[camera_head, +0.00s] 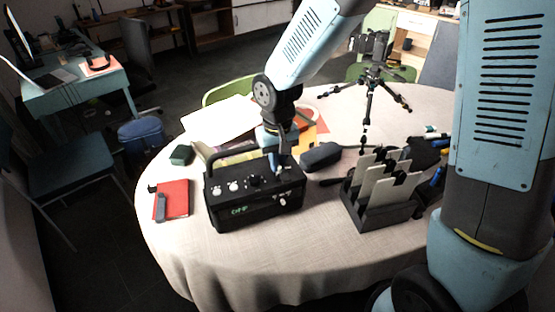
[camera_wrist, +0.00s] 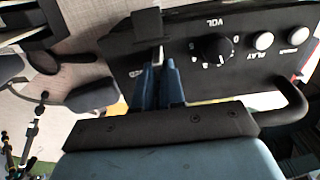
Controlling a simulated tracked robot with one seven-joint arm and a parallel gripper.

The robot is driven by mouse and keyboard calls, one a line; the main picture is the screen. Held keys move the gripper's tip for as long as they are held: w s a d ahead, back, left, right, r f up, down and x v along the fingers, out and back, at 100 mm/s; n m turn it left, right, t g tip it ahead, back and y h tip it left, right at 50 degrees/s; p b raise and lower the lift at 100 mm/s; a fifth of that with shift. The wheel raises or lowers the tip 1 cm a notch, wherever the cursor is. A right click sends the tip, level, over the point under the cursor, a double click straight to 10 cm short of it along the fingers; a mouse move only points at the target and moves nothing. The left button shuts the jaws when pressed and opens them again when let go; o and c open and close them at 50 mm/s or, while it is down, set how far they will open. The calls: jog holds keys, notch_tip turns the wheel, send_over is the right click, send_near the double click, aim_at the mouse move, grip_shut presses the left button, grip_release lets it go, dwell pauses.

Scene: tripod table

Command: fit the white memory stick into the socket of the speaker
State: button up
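The black speaker (camera_head: 243,208) with a carrying handle stands on the round table, knobs and buttons on its top. In the wrist view its top panel (camera_wrist: 262,66) shows a VOL dial and white buttons. My gripper (camera_head: 279,170) is over the speaker's right end, pointing down. In the wrist view its blue fingers (camera_wrist: 158,72) are close together, with a small pale piece of the white memory stick (camera_wrist: 159,54) showing between their tips. A dark block (camera_wrist: 147,25) rises from the panel just beyond the tips. The socket opening and the stick's far end are hidden.
A dark rack (camera_head: 380,212) with upright grey plates stands right of the speaker. A dark case (camera_head: 320,156) lies close behind its right end. A red book (camera_head: 171,200) lies to the left. A small tripod (camera_head: 369,95) stands at the back. The front tablecloth is clear.

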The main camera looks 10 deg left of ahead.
jog(key=o, duration=0.5)
jog(key=shift+o, duration=0.2)
jog(key=shift+r, duration=0.1)
notch_tip(320, 180, up, 14)
jog(key=shift+f, duration=0.25)
jog(key=shift+w, duration=0.1)
jog(key=s+d+r+m+t, duration=0.1)
jog(key=s+d+r+t, duration=0.1)
jog(key=d, duration=0.7)
jog(key=s+d+r+m+t, duration=0.1)
jog(key=s+d+r, duration=0.4)
jog(key=d, duration=0.5)
jog(key=s+d+r+m+t, duration=0.2)
jog(key=s+d+r+m, duration=0.1)
jog(key=d, duration=0.7)
jog(key=shift+s+r+t, duration=0.3)
jog(key=shift+s+r, duration=0.05)
jog(key=shift+s, duration=0.5)
